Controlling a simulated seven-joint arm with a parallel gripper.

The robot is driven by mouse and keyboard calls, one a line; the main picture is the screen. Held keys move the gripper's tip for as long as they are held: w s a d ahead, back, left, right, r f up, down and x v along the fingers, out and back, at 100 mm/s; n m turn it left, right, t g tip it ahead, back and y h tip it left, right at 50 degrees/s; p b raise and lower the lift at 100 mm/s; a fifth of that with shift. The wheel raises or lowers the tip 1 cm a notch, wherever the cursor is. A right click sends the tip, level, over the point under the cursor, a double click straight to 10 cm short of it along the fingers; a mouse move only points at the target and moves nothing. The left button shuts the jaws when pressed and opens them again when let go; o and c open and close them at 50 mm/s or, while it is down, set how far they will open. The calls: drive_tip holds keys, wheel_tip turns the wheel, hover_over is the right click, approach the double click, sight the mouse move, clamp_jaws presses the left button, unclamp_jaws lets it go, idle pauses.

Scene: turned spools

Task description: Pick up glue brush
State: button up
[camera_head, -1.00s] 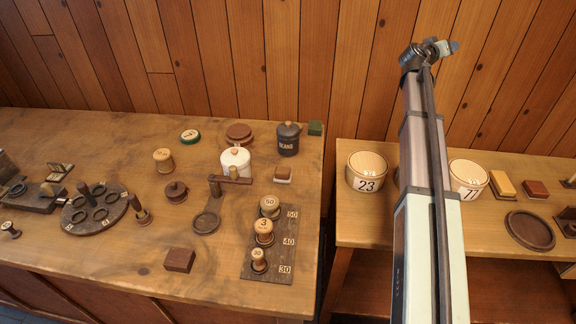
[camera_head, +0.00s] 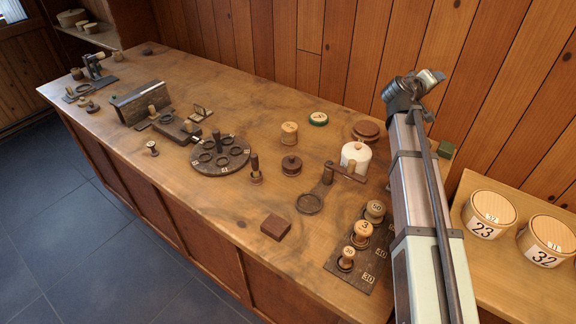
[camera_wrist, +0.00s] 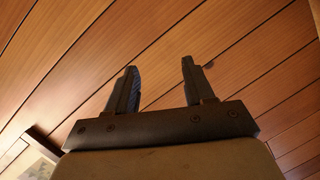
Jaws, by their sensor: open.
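I cannot make out a glue brush for certain. A small dark upright handle on a round foot (camera_head: 255,170) stands right of the round holed stand (camera_head: 232,163) on the workbench in the head view; I cannot tell if it is the brush. My gripper (camera_wrist: 160,66) is open and empty in the wrist view, with only wood planks beyond its fingers. In the head view my gripper (camera_head: 428,82) is raised at the top right, before the wall and well above the bench.
The workbench (camera_head: 205,212) holds spools on a numbered board (camera_head: 349,275), a brown block (camera_head: 275,227), a white lidded jar (camera_head: 355,158) and a ring stand (camera_head: 310,204). Numbered tubs (camera_head: 487,215) stand on a right-hand shelf. My arm hides the bench's right end.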

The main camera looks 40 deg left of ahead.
drive_tip(key=s+a+f+n+y, duration=0.3)
drive_tip(key=s+a+n, duration=0.2)
drive_tip(key=s+a, duration=0.85)
drive_tip(key=s+a+f+n+y, duration=0.3)
drive_tip(key=s+a+n, duration=0.1)
drive_tip(key=s+a, duration=0.9)
drive_tip(key=s+a+f+n+g+y, duration=0.2)
drive_tip(key=s+a+f+n, duration=0.3)
drive_tip(key=s, duration=0.9)
drive_tip(key=s+a+n+g+y, duration=0.1)
drive_tip(key=s+a+n+y, duration=0.15)
drive_tip(key=s+a, duration=0.8)
drive_tip(key=n+t+y, duration=0.1)
drive_tip(key=n+t, duration=0.2)
drive_tip(key=n, duration=1.1)
approach(254, 163)
drive_tip(key=x, duration=0.5)
drive_tip(key=shift+s+a+f, duration=0.15)
drive_tip(key=shift+a+f, duration=0.05)
drive_tip(key=shift+a, duration=0.1)
drive_tip(key=shift+w+d+n+t+y, duration=0.15)
drive_tip(key=shift+w+n+t+y, duration=0.1)
drive_tip(key=shift+n+t, duration=0.1)
drive_tip(key=shift+w, duration=0.25)
drive_tip(key=shift+x, duration=3.6)
drive_tip(key=shift+s+f, duration=0.1)
